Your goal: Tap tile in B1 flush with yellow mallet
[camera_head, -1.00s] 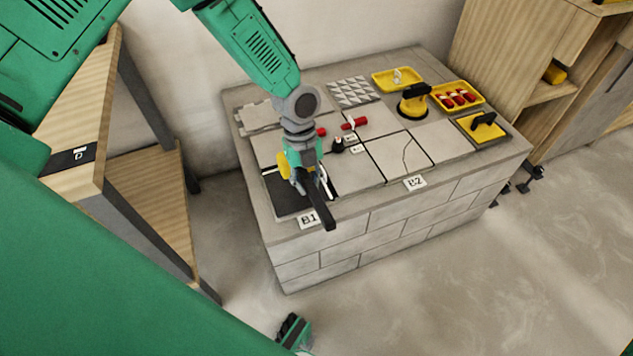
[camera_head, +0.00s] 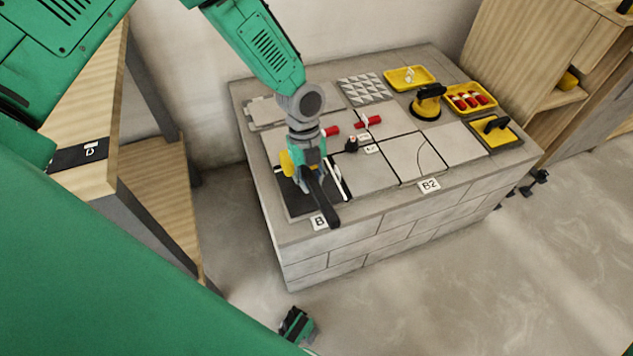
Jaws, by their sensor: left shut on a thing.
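My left gripper (camera_head: 312,176) is shut on the yellow mallet, over the front left corner of the block. The mallet's yellow head (camera_head: 287,163) shows left of the gripper, and its black handle (camera_head: 324,203) points toward the front edge. Below is a dark square (camera_head: 299,204) at place B1, partly hidden by gripper and handle. I cannot tell whether the mallet touches it or how its surface sits. The B1 label (camera_head: 319,222) is partly covered by the handle. My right gripper (camera_head: 297,325) is low at the bottom, away from the block; its jaws are unclear.
A cracked tile (camera_head: 417,157) lies behind the B2 label (camera_head: 429,185). Red-handled pieces (camera_head: 369,121) and a small black item (camera_head: 351,145) lie mid-block. A wooden shelf (camera_head: 85,130) stands left.

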